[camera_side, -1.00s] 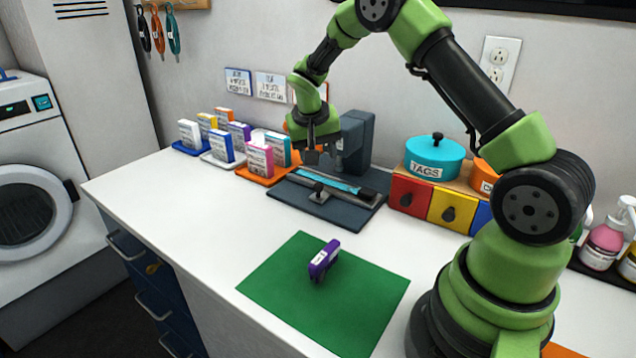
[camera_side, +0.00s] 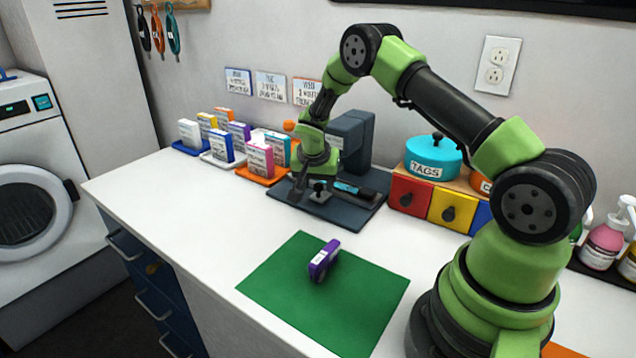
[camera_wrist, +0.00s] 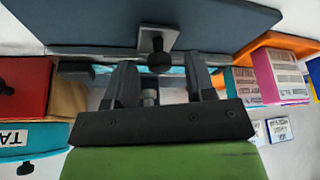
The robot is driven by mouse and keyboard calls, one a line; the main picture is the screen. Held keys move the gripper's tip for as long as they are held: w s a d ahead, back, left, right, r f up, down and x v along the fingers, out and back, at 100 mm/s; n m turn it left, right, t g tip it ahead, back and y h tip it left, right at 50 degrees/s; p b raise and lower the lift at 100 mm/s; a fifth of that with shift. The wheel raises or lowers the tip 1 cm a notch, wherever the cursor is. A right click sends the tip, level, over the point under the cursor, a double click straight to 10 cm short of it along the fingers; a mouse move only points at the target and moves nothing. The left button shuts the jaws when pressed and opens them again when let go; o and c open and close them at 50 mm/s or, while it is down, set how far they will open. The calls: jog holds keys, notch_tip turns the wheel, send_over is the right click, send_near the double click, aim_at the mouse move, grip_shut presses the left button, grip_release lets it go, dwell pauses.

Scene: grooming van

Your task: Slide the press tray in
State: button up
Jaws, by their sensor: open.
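The dark grey press (camera_side: 356,140) stands at the back of the counter on a flat slate base (camera_side: 345,213). Its tray shows a teal strip (camera_side: 346,187) and a light metal plate with a dark knob (camera_side: 319,187) at the front. My gripper (camera_side: 298,192) is low over the left part of the tray, close beside the knob, and hides part of the tray. In the wrist view my open fingers (camera_wrist: 161,72) point toward the knob (camera_wrist: 159,61), which appears between their tips. I cannot tell whether they touch it.
Orange, white and blue trays of boxes stand left of the press; the orange tray (camera_side: 262,178) is close to my gripper. Coloured drawers (camera_side: 409,194) with a teal TAGS tin (camera_side: 434,157) are at right. A purple object (camera_side: 323,259) stands on the green mat (camera_side: 290,290). The front-left counter is clear.

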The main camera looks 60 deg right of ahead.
jog(key=shift+d+f, duration=0.15)
jog(key=shift+f, duration=0.15)
grip_shut()
jog(key=shift+d, duration=1.75)
grip_release()
jog(key=shift+a+r, duration=0.1)
